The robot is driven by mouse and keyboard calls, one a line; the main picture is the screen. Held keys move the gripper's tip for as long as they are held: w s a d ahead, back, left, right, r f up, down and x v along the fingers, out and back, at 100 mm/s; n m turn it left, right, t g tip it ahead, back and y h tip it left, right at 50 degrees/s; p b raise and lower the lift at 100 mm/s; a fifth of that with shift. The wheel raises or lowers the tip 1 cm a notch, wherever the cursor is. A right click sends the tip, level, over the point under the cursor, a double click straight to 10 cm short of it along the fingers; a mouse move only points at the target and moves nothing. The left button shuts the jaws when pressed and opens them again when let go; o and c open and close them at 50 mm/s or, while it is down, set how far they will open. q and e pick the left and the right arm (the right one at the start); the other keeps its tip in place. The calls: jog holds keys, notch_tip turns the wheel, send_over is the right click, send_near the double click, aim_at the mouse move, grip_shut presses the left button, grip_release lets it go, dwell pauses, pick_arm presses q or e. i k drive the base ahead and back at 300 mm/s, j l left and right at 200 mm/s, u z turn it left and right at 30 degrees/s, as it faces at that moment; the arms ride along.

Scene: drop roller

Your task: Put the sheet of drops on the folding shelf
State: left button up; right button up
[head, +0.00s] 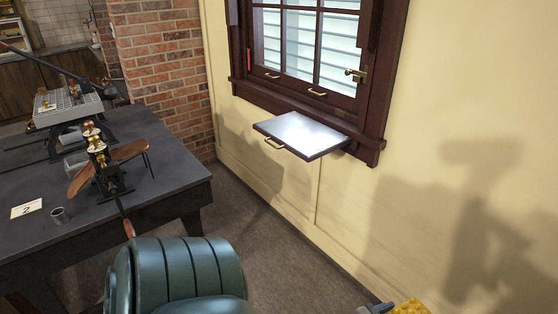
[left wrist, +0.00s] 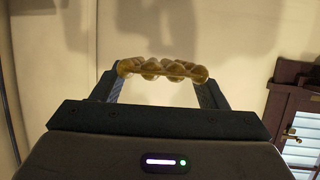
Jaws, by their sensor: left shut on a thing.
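The folding shelf (head: 302,133) juts out level below the window, with a shiny pale top that is bare and a small brass handle on its front edge. My left gripper (left wrist: 162,86) is shut on the sheet of drops (left wrist: 163,69), an amber, bumpy piece held between the two fingertips. In the head view the sheet shows as a yellow-gold piece (head: 410,307) cut off by the bottom edge, with a grey fingertip beside it. It is well apart from the shelf, nearer to me and lower in the picture. My right gripper is not in view.
Floor before the shelf is clear.

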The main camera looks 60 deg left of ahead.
aim_at(291, 130)
jog(key=j+u, duration=0.2)
jog(key=j, duration=0.2)
jog(key=i+j+u, duration=0.2)
jog(key=j, duration=0.2)
jog(key=i+j+u, duration=0.2)
jog(key=j, duration=0.2)
jog(key=j+u, duration=0.25)
jog(key=j, duration=0.15)
jog(key=i+j+u, duration=0.2)
jog(key=i+j, duration=0.05)
jog(key=j, duration=0.05)
